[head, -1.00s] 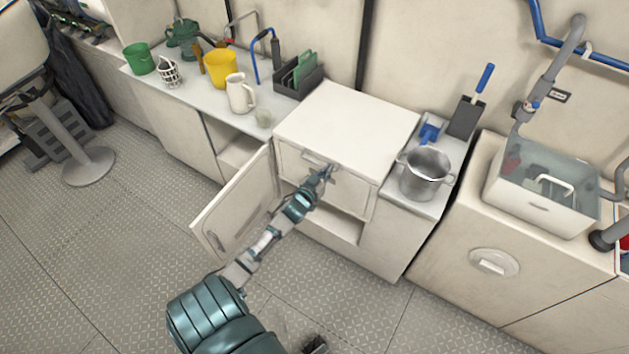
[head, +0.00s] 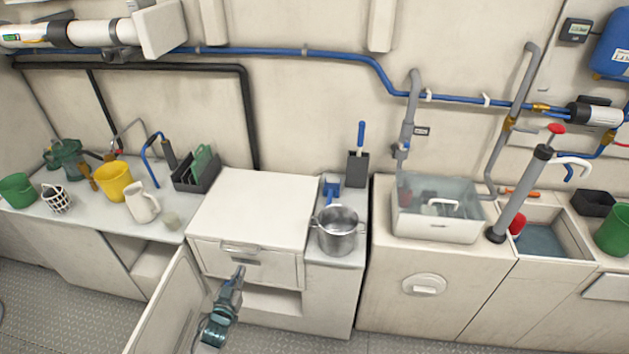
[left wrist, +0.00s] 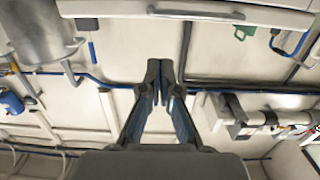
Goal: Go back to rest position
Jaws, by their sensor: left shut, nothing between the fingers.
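My left gripper (head: 238,275) is in front of the white cabinet (head: 256,208), just below its drawer front (head: 250,260). Its fingers also show in the left wrist view (left wrist: 160,80), closed together with nothing between them. The cabinet door (head: 172,308) stands open to the left of my arm. The open shelf space (head: 272,299) under the drawer shows to the right of the gripper. The drawer looks shut. My right gripper is not in the head view now.
A metal pot (head: 338,232) stands on the counter right of the cabinet. A white jug (head: 141,203), a yellow bucket (head: 114,182) and a dark rack (head: 197,174) stand on the left counter. A clear tank (head: 437,207) and a sink (head: 545,233) are farther right.

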